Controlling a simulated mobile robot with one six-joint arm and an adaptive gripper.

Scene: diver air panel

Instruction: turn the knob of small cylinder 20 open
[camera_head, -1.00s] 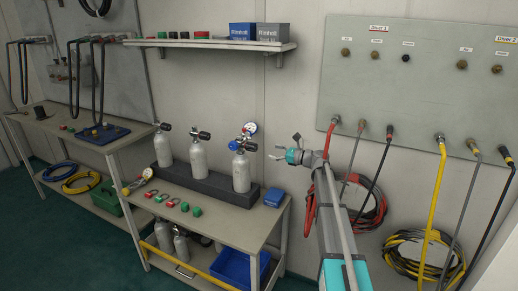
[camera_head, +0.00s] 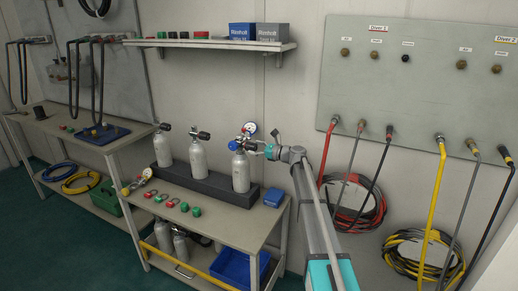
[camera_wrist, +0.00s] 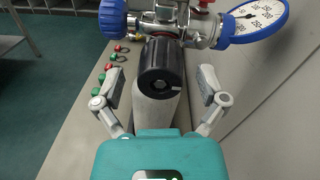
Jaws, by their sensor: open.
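Three small grey cylinders stand upright in a dark rack (camera_head: 205,187) on the bench; I cannot read any number on them. The right one (camera_head: 241,174) carries a blue-fitted regulator with a gauge (camera_head: 249,129). My gripper (camera_head: 262,149) is just right of this cylinder's valve in the head view. In the wrist view, the black ribbed knob (camera_wrist: 161,67) lies ahead, between my two spread fingers, with a gap on each side. The grey cylinder body (camera_wrist: 156,108) shows below it. The fingers do not touch the knob. My palm hides the lower part of the cylinder.
The regulator's round gauge (camera_wrist: 258,20) is close to the right finger's side. The wall is near on the right. A shelf (camera_head: 210,43) hangs above.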

